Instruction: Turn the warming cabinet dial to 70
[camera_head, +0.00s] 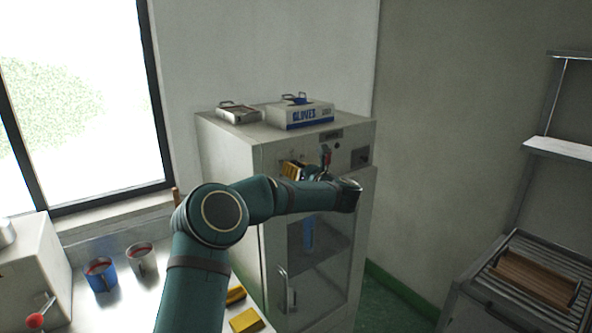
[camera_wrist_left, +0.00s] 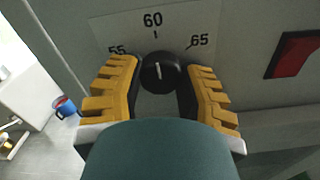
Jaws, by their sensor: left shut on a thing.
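The warming cabinet (camera_head: 232,160) stands in the corner, with a control panel along the top of its front. In the left wrist view its black round dial (camera_wrist_left: 158,80) sits below a white scale plate (camera_wrist_left: 178,22) showing 55, 60 and 65. The white mark on the dial stands nearly upright, towards 60. My left gripper (camera_wrist_left: 161,68) has its yellow fingers on both sides of the dial and is shut on it. In the head view this gripper (camera_head: 293,170) is at the panel, partly behind my arm, and the dial is hidden. My right gripper is not in view.
A red panel part (camera_wrist_left: 294,54) is right of the dial. A blue mug (camera_head: 101,276) and a grey mug (camera_head: 142,260) stand on the bench. A slatted rack (camera_head: 490,290) is at right.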

